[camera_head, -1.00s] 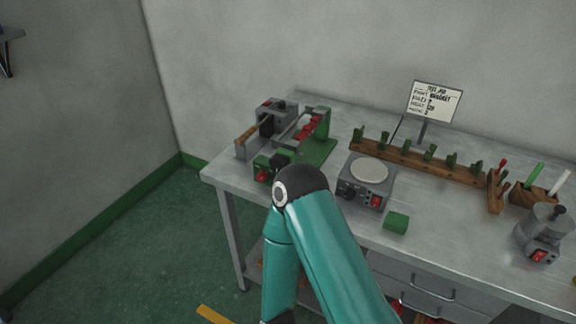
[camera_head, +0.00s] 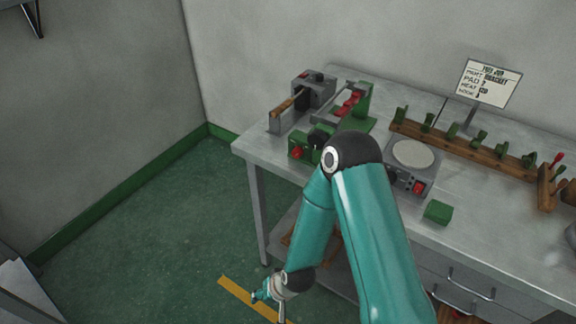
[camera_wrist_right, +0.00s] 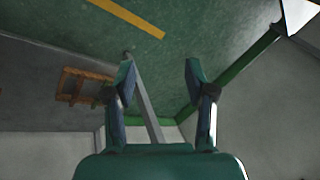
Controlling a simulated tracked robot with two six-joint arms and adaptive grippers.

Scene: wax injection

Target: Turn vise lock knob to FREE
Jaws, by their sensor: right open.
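A green box with a red button (camera_head: 297,153) and a black knob (camera_head: 319,138) sits at the bench's front left edge. I cannot read any marking on it, so which knob is the vise lock is not clear. Behind it is a grey and green fixture with red pieces (camera_head: 347,103), probably the vise. My right gripper (camera_head: 264,295) hangs low in front of the bench, above the floor, well away from the knob. In the right wrist view its fingers (camera_wrist_right: 160,78) are apart with nothing between them. My left gripper is not in view.
The steel bench (camera_head: 262,146) carries a grey unit with a round pale plate (camera_head: 413,154), a green block (camera_head: 438,212), a wooden rack (camera_head: 465,150) and a sign (camera_head: 490,83). My right arm's elbow overlaps the bench front. The floor (camera_head: 150,235) on the left is clear.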

